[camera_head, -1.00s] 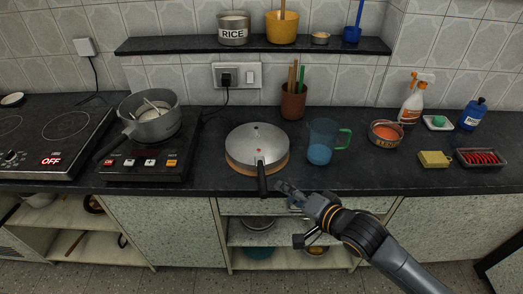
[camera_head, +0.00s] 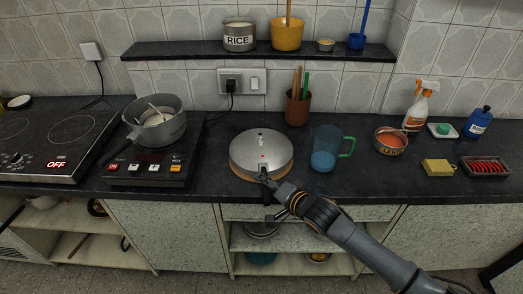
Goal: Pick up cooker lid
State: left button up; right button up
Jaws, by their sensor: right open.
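The cooker lid (camera_head: 261,151) is a round grey metal disc with a small knob on top and a black handle pointing to the counter's front edge. It lies on a round wooden board (camera_head: 243,176) in the middle of the counter. My right gripper (camera_head: 267,180) is open and at the lid's handle, over the front edge of the counter. It hides most of the handle, and I cannot tell whether the fingers touch it. My left gripper is not in view.
A blue jug with a green handle (camera_head: 325,148) stands close to the right of the lid. A grey pot (camera_head: 156,126) sits on the induction cooker to the left. A utensil holder (camera_head: 297,108) stands behind. The counter is clear left of the lid.

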jog(key=shift+w+a+f, duration=0.3)
jog(key=shift+w+a, duration=0.1)
jog(key=shift+w, duration=0.05)
jog(key=shift+c, duration=0.4)
grip_shut()
jog(key=shift+r, duration=0.15)
